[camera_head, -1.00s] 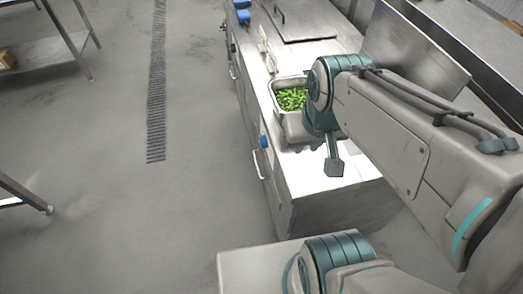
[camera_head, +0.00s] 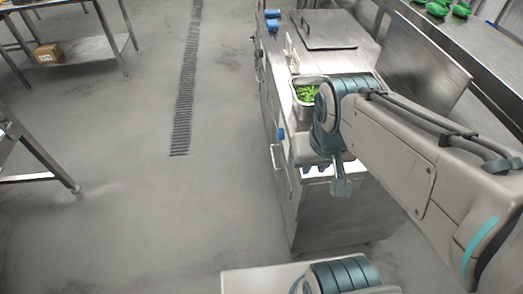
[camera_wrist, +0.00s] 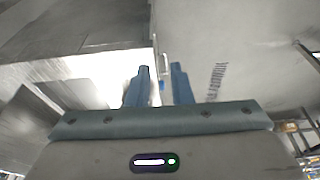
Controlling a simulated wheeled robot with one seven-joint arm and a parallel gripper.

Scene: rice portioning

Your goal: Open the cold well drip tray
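The steel counter (camera_head: 335,210) stands right of centre in the head view. I cannot tell the drip tray apart from the counter's other fronts. A pale handle (camera_wrist: 165,64) shows beyond the fingertips.
A pan of green vegetables (camera_head: 306,93) sits in the counter top, partly behind my arm. A steel lid (camera_head: 328,30) lies farther back. Open floor with a drain grate (camera_head: 186,85) is left of the counter. Steel tables (camera_head: 85,52) stand at the far left.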

